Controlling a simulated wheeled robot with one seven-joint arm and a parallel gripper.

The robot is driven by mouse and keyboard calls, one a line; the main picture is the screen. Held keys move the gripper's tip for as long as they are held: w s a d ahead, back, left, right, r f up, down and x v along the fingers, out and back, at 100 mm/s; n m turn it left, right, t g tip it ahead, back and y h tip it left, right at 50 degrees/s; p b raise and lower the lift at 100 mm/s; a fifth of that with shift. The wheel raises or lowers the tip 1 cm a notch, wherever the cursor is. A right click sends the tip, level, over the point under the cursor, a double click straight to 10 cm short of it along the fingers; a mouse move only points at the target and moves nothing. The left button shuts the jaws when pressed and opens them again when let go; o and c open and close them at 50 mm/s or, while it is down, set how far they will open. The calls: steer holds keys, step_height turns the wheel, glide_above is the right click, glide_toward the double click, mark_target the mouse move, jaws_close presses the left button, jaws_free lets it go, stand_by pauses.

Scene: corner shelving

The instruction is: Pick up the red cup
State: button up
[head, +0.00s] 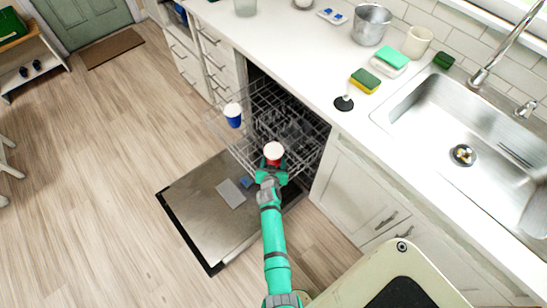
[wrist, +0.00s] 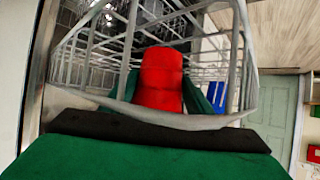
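The red cup (head: 273,160) has a white top in the head view and is at the near side of the dishwasher's upper rack. It fills the middle of the wrist view (wrist: 163,82), behind a rack wire. My gripper (head: 272,172) is at the cup's near side. In the wrist view, its green fingers (wrist: 165,98) show on both sides of the cup. Whether the fingers press on the cup is not clear. The cup's lower part is hidden by my gripper.
The wire rack (head: 262,105) surrounds the cup and holds a blue cup (head: 233,120) at the left. The open dishwasher door (head: 205,220) lies below. The counter (head: 300,60) and sink (head: 450,125) are to the right.

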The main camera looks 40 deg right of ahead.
steer(key=c, duration=0.5)
steer(key=shift+r, duration=0.2)
